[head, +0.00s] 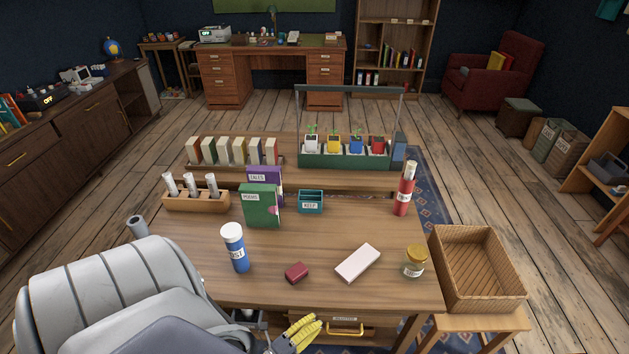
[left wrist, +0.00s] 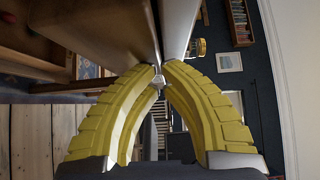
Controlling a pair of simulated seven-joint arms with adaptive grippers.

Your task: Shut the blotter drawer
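The blotter drawer (head: 372,332) is at the front of the wooden table, under the tabletop's near edge. It has a label and a yellow handle (head: 345,330). How far it stands out is hard to tell from above. My left gripper (head: 316,322), with ribbed yellow fingers, is just left of the handle, apart from it in the picture. In the left wrist view its fingertips (left wrist: 161,68) come almost together with nothing clearly held, close to a brown wooden panel (left wrist: 100,25). My right gripper is not in view.
The tabletop (head: 330,295) holds a blue-and-white bottle (head: 237,250), a dark red block (head: 296,272), a pale box (head: 358,263) and a jar (head: 414,262) near its front. A wicker basket (head: 480,305) stands on a stool at the right. My grey arm covers the lower left.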

